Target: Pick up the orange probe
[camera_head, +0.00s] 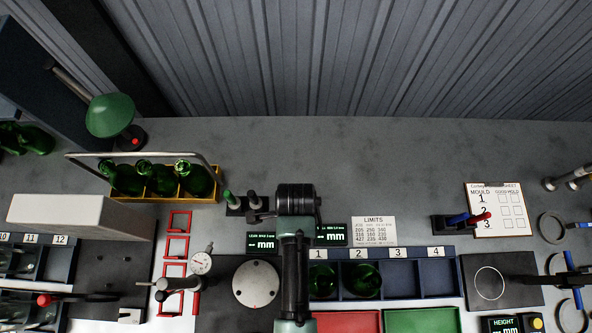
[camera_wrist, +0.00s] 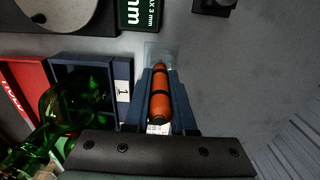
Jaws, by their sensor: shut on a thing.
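The orange probe (camera_wrist: 161,98), with dark bands around it, shows in the wrist view between the two dark blue fingers of my gripper (camera_wrist: 159,73). My gripper is shut on it, with the probe lying lengthwise along the fingers. A pale translucent square lies just beyond the fingertips. In the head view my arm covers the gripper and the probe, so neither can be made out there.
A dark holder (camera_head: 235,211) with a green-topped probe (camera_head: 228,197) stands left of my arm. A blue numbered rack (camera_head: 435,252) has green bottles in slots 1 and 2; it shows close by in the wrist view (camera_wrist: 123,71). A limits card (camera_head: 374,231) stands behind it.

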